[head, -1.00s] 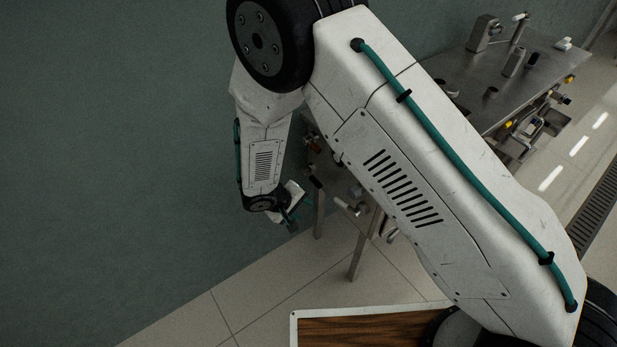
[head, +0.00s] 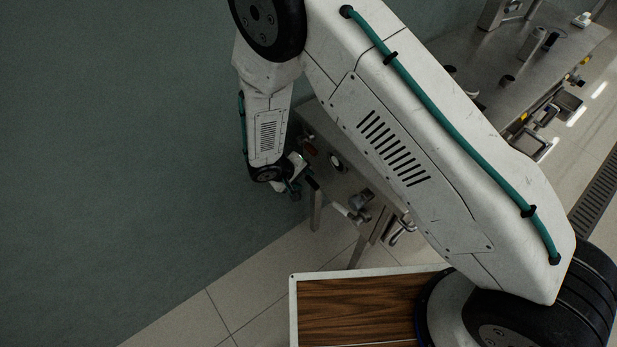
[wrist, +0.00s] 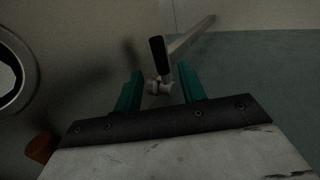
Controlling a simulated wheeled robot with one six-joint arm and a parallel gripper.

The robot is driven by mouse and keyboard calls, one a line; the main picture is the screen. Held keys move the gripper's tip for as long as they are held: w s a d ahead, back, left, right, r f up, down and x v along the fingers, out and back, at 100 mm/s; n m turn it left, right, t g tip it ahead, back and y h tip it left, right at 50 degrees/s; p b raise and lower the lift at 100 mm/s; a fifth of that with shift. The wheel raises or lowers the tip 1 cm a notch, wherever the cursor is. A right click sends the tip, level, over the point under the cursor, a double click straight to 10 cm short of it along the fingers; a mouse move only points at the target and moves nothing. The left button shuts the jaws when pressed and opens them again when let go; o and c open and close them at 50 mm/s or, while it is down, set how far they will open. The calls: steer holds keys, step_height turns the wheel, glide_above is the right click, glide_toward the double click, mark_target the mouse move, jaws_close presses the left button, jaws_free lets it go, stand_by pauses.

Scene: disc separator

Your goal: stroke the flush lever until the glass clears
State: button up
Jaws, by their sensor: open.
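In the wrist view, a short lever with a black grip (wrist: 158,58) rises from a pale metal hub (wrist: 158,87). I take it for the flush lever. My gripper (wrist: 161,80) is open, with one teal finger on each side of the hub; I cannot tell whether either touches. A round glass in a pale ring (wrist: 22,66) is cut off at the left edge and looks dark. In the head view, my gripper (head: 296,189) is small beside the metal front panel, and the round glass (head: 337,162) shows to its right.
An orange-brown knob (wrist: 41,148) sits low left in the wrist view. A metal bench (head: 540,60) with fittings stands behind my arm. Pipe fittings (head: 360,203) stick out from its front. A green wall (head: 110,150) closes the left; tiled floor (head: 250,290) is clear below.

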mark_target(310, 182)
steer(key=shift+x, duration=2.05)
